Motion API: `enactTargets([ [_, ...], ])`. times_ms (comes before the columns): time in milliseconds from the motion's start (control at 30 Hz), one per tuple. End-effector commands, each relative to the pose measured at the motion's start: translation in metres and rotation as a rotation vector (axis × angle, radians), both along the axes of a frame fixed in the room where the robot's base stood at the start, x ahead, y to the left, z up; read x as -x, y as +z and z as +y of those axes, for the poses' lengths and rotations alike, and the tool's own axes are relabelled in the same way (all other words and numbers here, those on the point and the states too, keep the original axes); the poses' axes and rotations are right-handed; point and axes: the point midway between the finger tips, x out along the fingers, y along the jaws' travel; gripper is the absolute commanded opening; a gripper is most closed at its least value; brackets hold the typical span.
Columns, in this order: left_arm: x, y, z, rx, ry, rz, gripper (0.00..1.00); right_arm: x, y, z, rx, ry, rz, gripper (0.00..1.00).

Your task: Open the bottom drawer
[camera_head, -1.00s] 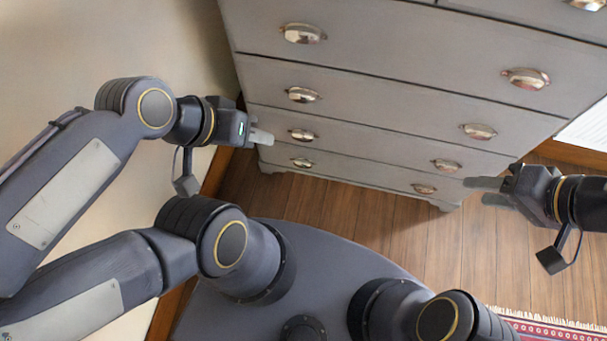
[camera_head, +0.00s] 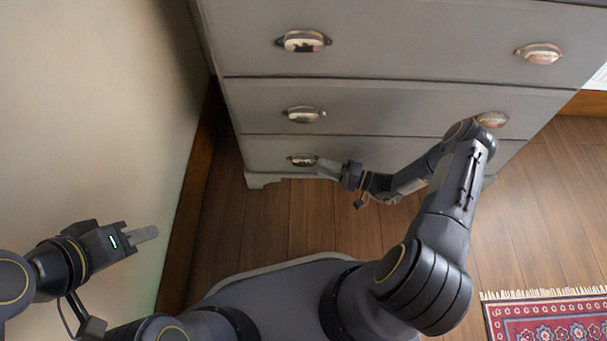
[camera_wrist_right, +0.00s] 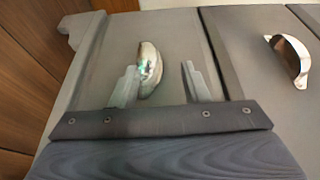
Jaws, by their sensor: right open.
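The grey bottom drawer (camera_head: 375,150) of the dresser is shut flush in the head view. Its left metal cup handle (camera_head: 303,159) shows just left of my right gripper (camera_head: 327,168), whose arm hides the drawer's right part. In the right wrist view, the same handle (camera_wrist_right: 149,68) lies between the open fingers of my right gripper (camera_wrist_right: 160,80), close to the left finger; I cannot tell whether they touch. The drawer front (camera_wrist_right: 185,32) fills the area around it. My left gripper (camera_head: 144,234) is away from the dresser, by the wall; its finger gap is unclear.
The drawers above (camera_head: 390,105) are shut, with cup handles such as this one (camera_head: 304,114). A pale wall (camera_head: 100,110) with a wooden baseboard (camera_head: 190,200) stands at the left. A red fringed rug (camera_head: 550,318) lies at the lower right. Wooden floor (camera_head: 530,220) is bare there.

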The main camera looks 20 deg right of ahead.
Motion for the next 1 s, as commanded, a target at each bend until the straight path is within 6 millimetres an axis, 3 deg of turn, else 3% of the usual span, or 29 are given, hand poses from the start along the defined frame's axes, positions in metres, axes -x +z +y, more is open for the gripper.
enactTargets([
  [33, 0.000, -0.007, 0.000, 0.000, 0.000, 0.000, 0.36, 0.001, -0.015, 0.001, -0.009, -0.019, 0.000, 0.42],
  [167, 0.000, -0.010, 0.000, 0.000, 0.000, -0.001, 0.36, -0.002, -0.023, 0.006, -0.012, -0.038, -0.006, 0.42],
  [600, 0.000, -0.030, 0.000, 0.000, 0.000, -0.001, 0.36, -0.040, -0.023, 0.056, -0.011, -0.034, -0.006, 0.42],
  [1000, 0.000, -0.031, 0.000, 0.000, 0.000, -0.001, 0.36, -0.046, -0.021, 0.063, -0.011, -0.036, -0.004, 0.42],
])
